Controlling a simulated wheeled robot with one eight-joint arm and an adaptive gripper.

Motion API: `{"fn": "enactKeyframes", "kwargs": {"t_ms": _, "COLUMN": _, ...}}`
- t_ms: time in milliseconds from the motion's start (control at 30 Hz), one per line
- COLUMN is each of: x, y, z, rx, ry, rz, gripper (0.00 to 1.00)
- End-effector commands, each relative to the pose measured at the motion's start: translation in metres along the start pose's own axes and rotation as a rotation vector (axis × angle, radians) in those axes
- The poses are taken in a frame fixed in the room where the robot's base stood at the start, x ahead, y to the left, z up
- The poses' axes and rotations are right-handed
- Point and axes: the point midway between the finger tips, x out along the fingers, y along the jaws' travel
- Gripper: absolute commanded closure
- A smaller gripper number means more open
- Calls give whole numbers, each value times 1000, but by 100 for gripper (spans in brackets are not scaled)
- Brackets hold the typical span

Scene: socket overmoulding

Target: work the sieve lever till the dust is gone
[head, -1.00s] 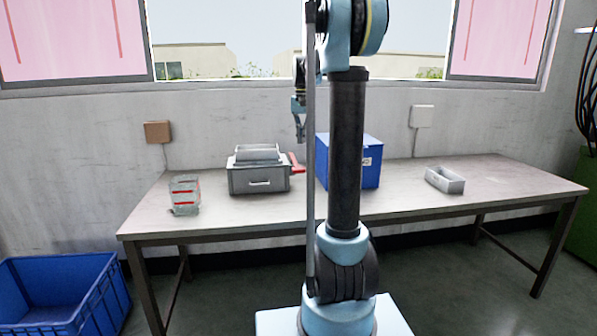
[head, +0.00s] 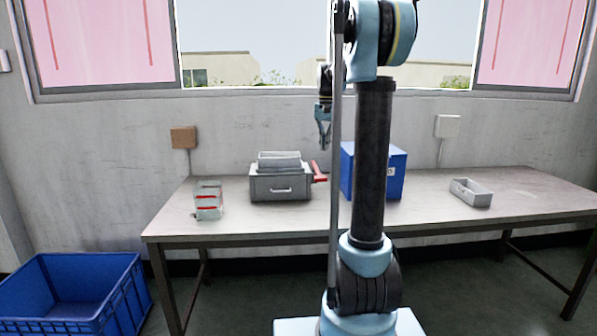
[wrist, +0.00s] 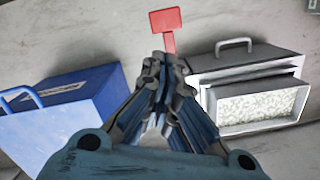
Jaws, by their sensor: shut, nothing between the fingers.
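The grey sieve box (head: 280,187) stands on the table left of centre, with a front handle and a raised tray on top. In the wrist view the sieve's tray (wrist: 221,127) holds pale granules; I cannot tell whether dust is among them. The red lever (head: 320,178) sticks out at the sieve's right side; its flat red end (wrist: 166,19) shows at the top of the wrist view. My gripper (head: 323,146) is shut and empty, above and just behind the lever in the head view. In the wrist view my fingertips (wrist: 164,62) appear just below the lever, contact unclear.
A blue box (head: 392,175) stands close to the right of the lever. A clear container with red bands (head: 208,203) stands left of the sieve. A small grey tray (head: 472,197) lies at the right. A blue crate (head: 120,308) is on the floor at left.

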Motion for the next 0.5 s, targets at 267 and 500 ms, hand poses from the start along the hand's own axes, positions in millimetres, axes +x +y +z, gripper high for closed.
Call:
{"fn": "enactKeyframes", "kwargs": {"t_ms": 267, "x": 13, "y": 0, "z": 26, "rx": -2, "ry": 0, "rz": 0, "gripper": 100}}
{"fn": "enactKeyframes", "kwargs": {"t_ms": 500, "x": 18, "y": 0, "z": 35, "rx": 0, "ry": 0, "rz": -1, "gripper": 100}}
